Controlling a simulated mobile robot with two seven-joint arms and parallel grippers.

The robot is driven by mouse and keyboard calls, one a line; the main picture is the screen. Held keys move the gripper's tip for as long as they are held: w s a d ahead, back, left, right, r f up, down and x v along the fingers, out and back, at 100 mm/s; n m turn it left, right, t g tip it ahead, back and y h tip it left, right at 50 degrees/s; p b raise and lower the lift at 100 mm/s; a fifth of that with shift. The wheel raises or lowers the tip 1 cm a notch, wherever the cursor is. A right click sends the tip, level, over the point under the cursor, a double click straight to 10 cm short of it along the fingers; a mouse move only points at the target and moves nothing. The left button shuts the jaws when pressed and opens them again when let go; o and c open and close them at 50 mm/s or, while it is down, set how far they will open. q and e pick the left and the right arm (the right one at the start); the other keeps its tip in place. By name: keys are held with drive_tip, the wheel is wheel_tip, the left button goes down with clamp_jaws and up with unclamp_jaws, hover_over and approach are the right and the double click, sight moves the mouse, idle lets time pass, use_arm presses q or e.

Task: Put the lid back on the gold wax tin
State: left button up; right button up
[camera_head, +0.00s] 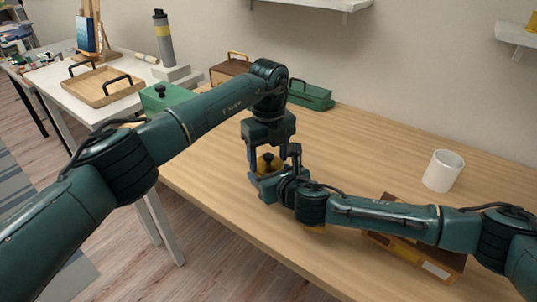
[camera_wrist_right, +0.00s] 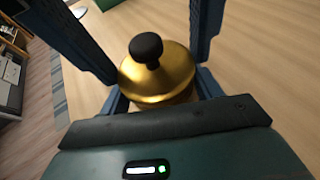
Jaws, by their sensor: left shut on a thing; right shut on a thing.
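The gold lid with its black knob (camera_wrist_right: 150,72) sits between the two fingers of my left gripper (camera_head: 267,170), which comes down from above and is shut on the lid's sides. The lid also shows in the head view (camera_head: 268,163). The gold wax tin (camera_wrist_right: 178,98) is directly under the lid, mostly hidden by it. My right gripper (camera_wrist_right: 160,98) is shut around the tin from the side, low on the wooden table. The lid looks level and on or very close to the tin; I cannot tell whether a thin gap remains.
A white mug (camera_head: 442,171) stands at the right. Green boxes (camera_head: 310,95) and a brown box (camera_head: 229,70) line the back. The table's middle back is clear.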

use_arm(q)
drive_tip(key=shift+f, duration=0.85)
idle(0.3)
drive_tip(key=shift+r, duration=0.4)
drive_tip(key=shift+d+r, duration=0.15)
drive_tip(key=shift+r, duration=0.35)
drive_tip(key=shift+a+f, duration=0.25)
drive_tip(key=shift+f, duration=0.7)
idle(0.8)
drive_tip(key=shift+a+f, duration=0.1)
drive_tip(key=shift+a, duration=0.05)
idle(0.3)
drive_tip(key=shift+w+r, duration=0.1)
drive_tip(key=shift+r, duration=0.25)
